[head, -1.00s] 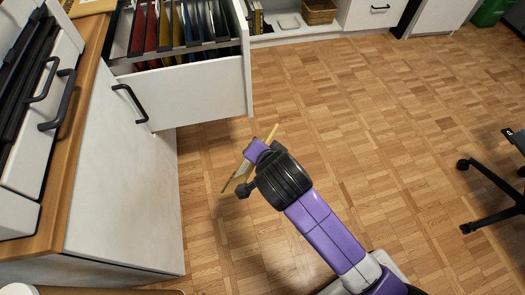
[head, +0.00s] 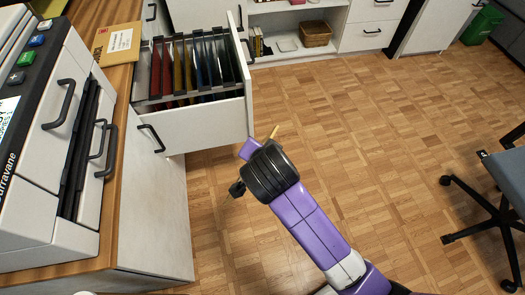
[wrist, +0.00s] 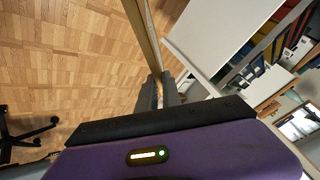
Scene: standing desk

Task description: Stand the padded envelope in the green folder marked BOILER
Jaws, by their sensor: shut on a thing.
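My gripper (head: 243,168) is over the bare floor, below and in front of the open drawer, shut on a thin tan envelope (head: 274,131). The envelope shows almost edge-on, mostly hidden by my wrist. In the wrist view it is a narrow tan strip (wrist: 147,40) running up from between the fingers. The open drawer (head: 205,125) holds several hanging folders in red, yellow, blue and dark tones. The wrist view also shows the folders (wrist: 252,68) at the right. I cannot pick out the green folder or read BOILER.
Another tan envelope (head: 118,40) with a white label lies on the wooden desktop (head: 112,84). A printer (head: 40,190) stands at the left. A wicker basket (head: 315,34) sits on a low shelf behind. A chair (head: 495,205) is at the right; the floor between is clear.

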